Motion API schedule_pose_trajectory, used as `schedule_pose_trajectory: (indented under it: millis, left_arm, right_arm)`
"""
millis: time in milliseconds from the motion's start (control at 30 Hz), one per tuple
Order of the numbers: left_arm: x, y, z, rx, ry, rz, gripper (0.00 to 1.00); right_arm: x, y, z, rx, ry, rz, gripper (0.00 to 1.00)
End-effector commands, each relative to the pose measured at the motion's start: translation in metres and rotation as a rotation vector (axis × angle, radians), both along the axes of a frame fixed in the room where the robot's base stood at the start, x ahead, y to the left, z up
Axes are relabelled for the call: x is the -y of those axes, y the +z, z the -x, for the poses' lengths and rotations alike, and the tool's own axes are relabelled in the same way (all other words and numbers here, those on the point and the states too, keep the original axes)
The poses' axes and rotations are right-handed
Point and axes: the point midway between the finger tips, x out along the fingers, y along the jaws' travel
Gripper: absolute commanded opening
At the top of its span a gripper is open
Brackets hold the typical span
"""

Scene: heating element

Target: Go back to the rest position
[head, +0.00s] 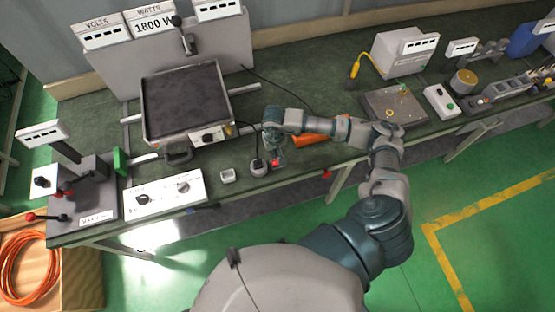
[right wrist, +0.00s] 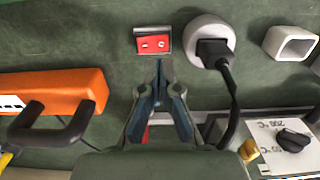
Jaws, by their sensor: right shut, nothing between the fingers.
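My right gripper (head: 277,156) is over the front edge of the green workbench (head: 330,90), with its arm reaching in from the right. In the right wrist view its two fingers (right wrist: 160,76) are closed together with nothing between them. The fingertips are just short of a small red block with a metal plate (right wrist: 152,43); I cannot tell whether they touch it. A black plug sits in a round white socket (right wrist: 228,31) beside the fingers. My left gripper shows in neither view.
An orange case (right wrist: 60,98) with a black handle lies beside the gripper. A small white square ring (head: 228,176) and a white control box (head: 163,194) are at left. The heating plate (head: 187,98) stands behind. The green floor (head: 450,200) at right is clear.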

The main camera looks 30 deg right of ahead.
Motion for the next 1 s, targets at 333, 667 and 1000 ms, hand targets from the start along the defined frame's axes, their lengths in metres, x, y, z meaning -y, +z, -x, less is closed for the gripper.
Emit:
schedule_pose_trajectory:
  millis: [333, 667, 1000]
  left_arm:
    - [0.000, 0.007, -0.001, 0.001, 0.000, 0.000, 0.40]
    - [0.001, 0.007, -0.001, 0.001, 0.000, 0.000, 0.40]
    - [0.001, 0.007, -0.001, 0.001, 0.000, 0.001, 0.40]
  right_arm:
    - [0.000, 0.016, 0.001, -0.002, 0.000, 0.001, 0.00]
    - [0.000, 0.015, 0.000, -0.001, 0.000, 0.000, 0.00]
    - [-0.116, 0.018, 0.025, -0.047, -0.152, -0.431, 0.00]
